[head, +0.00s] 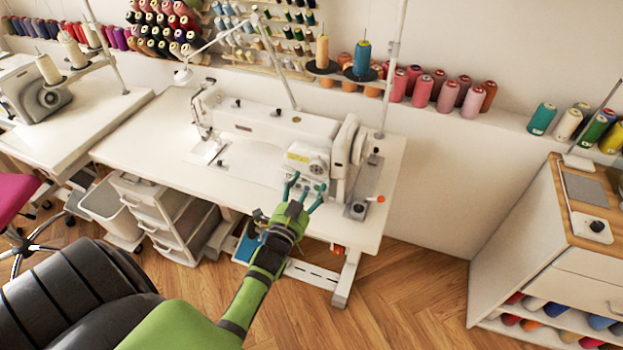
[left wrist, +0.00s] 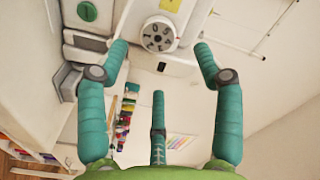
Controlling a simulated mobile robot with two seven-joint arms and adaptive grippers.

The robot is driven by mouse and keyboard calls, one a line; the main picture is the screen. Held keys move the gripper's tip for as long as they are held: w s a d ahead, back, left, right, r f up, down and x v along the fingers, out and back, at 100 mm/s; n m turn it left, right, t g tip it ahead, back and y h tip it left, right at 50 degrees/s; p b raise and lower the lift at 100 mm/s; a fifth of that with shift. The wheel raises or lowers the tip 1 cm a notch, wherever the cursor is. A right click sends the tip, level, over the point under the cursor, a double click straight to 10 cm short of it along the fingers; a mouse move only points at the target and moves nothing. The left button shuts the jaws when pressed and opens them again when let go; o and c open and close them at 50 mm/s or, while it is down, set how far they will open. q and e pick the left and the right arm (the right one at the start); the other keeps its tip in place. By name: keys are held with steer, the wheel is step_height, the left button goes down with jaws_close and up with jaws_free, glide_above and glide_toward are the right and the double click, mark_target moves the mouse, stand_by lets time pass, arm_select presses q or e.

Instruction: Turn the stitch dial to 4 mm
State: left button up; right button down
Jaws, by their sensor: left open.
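The white sewing machine (head: 270,122) stands on a white table. Its round stitch dial (head: 317,167) is on the front of the right-hand column, next to a yellow label. In the left wrist view the dial (left wrist: 160,34) is a pale disc with dark marks, too small to read. My left gripper (head: 304,186) is open and empty, its teal fingers pointing at the dial. In the left wrist view the gripper (left wrist: 158,60) has its two upper fingers on either side of the dial, apart from it, and a third finger below. My right gripper is not in view.
The white table (head: 262,180) has free room left of the machine's column. A control box (head: 363,195) lies right of the handwheel (head: 345,142). Thread spools line the shelf behind. A white drawer unit (head: 170,205) stands under the table, and a wooden-topped cabinet (head: 550,250) stands at right.

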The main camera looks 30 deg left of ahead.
arm_select(q)
steer(key=shift+v, duration=1.05)
